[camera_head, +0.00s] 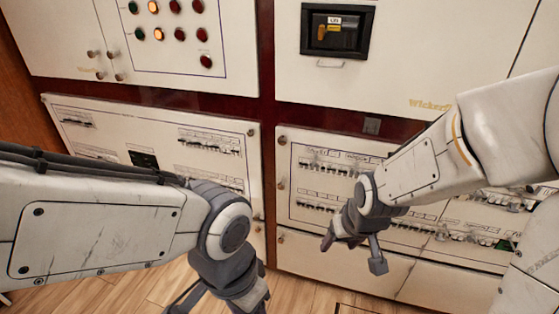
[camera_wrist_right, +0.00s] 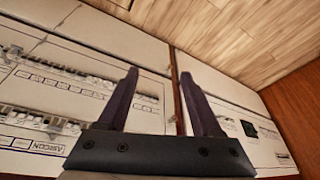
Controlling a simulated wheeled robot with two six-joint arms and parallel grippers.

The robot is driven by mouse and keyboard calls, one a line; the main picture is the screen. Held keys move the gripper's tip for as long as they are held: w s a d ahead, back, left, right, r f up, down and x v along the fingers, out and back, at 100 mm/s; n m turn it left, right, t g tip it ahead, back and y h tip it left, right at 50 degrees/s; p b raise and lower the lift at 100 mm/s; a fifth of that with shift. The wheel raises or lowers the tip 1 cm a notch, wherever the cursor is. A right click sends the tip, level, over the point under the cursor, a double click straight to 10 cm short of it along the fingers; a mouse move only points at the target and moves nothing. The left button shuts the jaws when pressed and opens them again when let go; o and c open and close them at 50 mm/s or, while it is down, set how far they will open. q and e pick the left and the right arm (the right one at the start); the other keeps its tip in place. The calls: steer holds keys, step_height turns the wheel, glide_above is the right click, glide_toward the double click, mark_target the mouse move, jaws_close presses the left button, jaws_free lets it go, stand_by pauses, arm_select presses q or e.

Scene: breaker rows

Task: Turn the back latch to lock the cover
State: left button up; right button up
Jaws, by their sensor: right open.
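The lower right panel cover (camera_head: 300,222) is white and holds breaker rows; it looks flush in its frame. Small round latches sit along its left edge, an upper one (camera_head: 281,140) and a middle one (camera_head: 281,184). I cannot tell which is the back latch, or how each is turned. My right gripper (camera_head: 353,252) is open in front of this panel's lower part, right of the latches and apart from them. In the right wrist view its two fingers (camera_wrist_right: 158,74) are spread with nothing between. My left gripper (camera_head: 218,300) is cut off by the bottom edge.
Breaker rows (camera_head: 322,207) run across the lower right panel. The lower left panel (camera_head: 90,128) is partly hidden by my left arm. Above are a panel with indicator lights (camera_head: 179,33) and a black switch unit (camera_head: 337,31). Wooden floor (camera_head: 150,291) lies below.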

steer(key=w+f+t+b, duration=0.2)
steer(key=w+f, duration=0.2)
steer(key=w, duration=0.2)
steer(key=m+t+h, duration=0.5)
steer(key=t+h, duration=0.3)
steer(key=t, duration=0.8)
glide_toward(282, 142)
arm_select(q)
step_height(282, 142, down, 5)
steer(key=shift+f+b, duration=0.2)
steer(key=shift+b, duration=0.35)
arm_select(e)
steer(key=x, duration=0.9)
steer(key=shift+w, duration=0.15)
jaws_close()
